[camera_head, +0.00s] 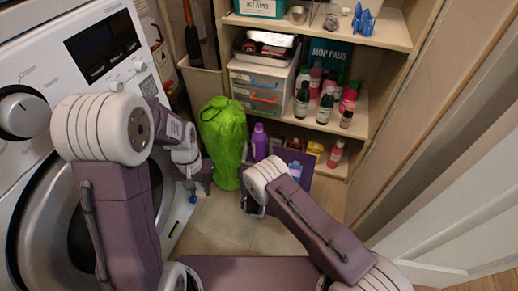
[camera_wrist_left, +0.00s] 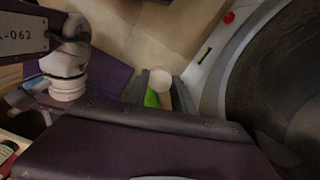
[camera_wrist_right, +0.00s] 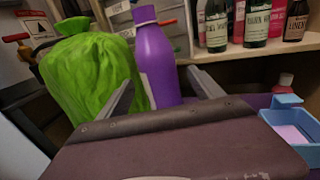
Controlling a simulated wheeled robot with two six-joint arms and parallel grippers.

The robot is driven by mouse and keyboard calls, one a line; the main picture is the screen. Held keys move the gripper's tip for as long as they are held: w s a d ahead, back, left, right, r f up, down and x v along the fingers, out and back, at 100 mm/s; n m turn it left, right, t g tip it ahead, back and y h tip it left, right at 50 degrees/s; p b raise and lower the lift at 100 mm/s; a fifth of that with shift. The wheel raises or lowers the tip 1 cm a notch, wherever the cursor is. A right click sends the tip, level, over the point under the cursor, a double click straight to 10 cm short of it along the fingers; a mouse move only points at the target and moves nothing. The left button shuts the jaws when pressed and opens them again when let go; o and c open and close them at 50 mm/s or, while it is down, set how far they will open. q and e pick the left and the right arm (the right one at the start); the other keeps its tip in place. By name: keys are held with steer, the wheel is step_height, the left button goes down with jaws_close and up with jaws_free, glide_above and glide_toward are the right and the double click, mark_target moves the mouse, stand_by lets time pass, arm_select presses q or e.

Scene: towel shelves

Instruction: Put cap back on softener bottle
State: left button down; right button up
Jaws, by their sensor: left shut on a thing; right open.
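The purple softener bottle (camera_head: 259,142) stands upright behind my right arm in the head view. In the right wrist view the bottle (camera_wrist_right: 158,62) rises between the two open fingers of my right gripper (camera_wrist_right: 162,78), with no clear contact. My left gripper (camera_head: 196,186) is low, beside the washing machine and left of the green bag. In the left wrist view my left gripper (camera_wrist_left: 163,90) is shut on a small pale round thing, apparently the cap (camera_wrist_left: 160,81).
The green bag (camera_head: 223,135) stands left of the bottle. The washing machine (camera_head: 75,60) fills the left side. Shelves with several bottles (camera_head: 326,104) and a drawer unit (camera_head: 262,82) stand behind. A blue container (camera_wrist_right: 290,128) is right of my right gripper. Some tiled floor (camera_head: 225,222) is clear.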

arm_select(q)
steer(key=shift+f, duration=0.3)
arm_select(e)
steer(key=shift+w+d, duration=0.1)
steer(key=shift+w, duration=0.45)
arm_select(q)
step_height(320, 180, down, 4)
steer(key=b, duration=0.3)
steer(key=shift+r+b, duration=0.2)
steer(key=shift+b, duration=0.15)
arm_select(e)
steer(key=w, duration=0.5)
steer(key=shift+w+r, duration=0.1)
steer(key=shift+r, duration=0.25)
jaws_close()
